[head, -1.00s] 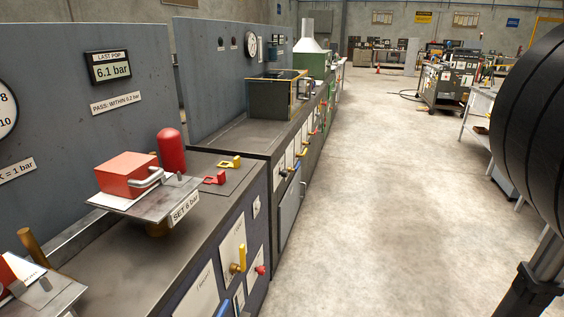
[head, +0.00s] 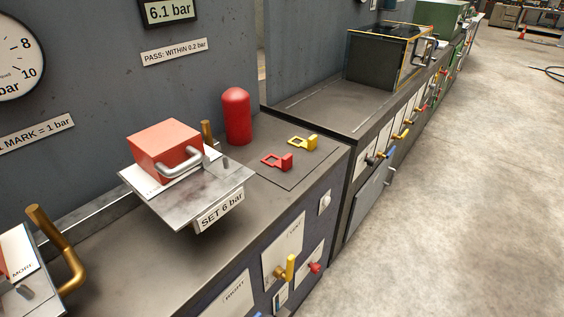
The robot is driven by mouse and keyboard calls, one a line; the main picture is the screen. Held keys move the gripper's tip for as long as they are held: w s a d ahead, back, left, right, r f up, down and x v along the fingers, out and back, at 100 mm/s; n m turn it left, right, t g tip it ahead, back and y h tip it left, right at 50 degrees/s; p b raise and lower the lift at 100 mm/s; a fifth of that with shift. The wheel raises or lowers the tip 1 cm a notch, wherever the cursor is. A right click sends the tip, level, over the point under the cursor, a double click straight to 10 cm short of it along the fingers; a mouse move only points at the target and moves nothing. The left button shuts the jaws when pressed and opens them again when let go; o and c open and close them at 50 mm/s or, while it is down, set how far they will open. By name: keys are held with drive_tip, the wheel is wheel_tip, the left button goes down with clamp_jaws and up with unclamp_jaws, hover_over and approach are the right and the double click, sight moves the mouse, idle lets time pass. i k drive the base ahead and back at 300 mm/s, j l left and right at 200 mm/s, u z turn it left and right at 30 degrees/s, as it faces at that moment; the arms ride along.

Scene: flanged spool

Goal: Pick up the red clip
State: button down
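The red clip (head: 279,161) lies flat on the dark bench top, right of the metal plate labelled SET 6 bar. It has a square loop at its left end and a small block at its right end. A yellow clip (head: 304,142) of the same shape lies just behind it, to the right. The two are apart. My gripper is not in view.
A red round-topped cylinder (head: 236,116) stands behind the clips. The raised metal plate (head: 222,184) carries a red block (head: 166,150) with a handle. A brass pipe (head: 58,247) is at lower left. The grey bench top (head: 278,128) around the clips is mostly clear.

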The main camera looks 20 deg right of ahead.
sight(284, 163)
drive_tip(key=i+l, duration=0.15)
drive_tip(key=l, duration=0.2)
drive_tip(key=i+l+u, duration=0.1)
drive_tip(key=l, duration=0.25)
drive_tip(key=i+l, duration=0.2)
drive_tip(key=l, duration=0.15)
drive_tip(key=i+l, duration=0.15)
drive_tip(key=l, duration=0.25)
drive_tip(key=j+u, duration=0.05)
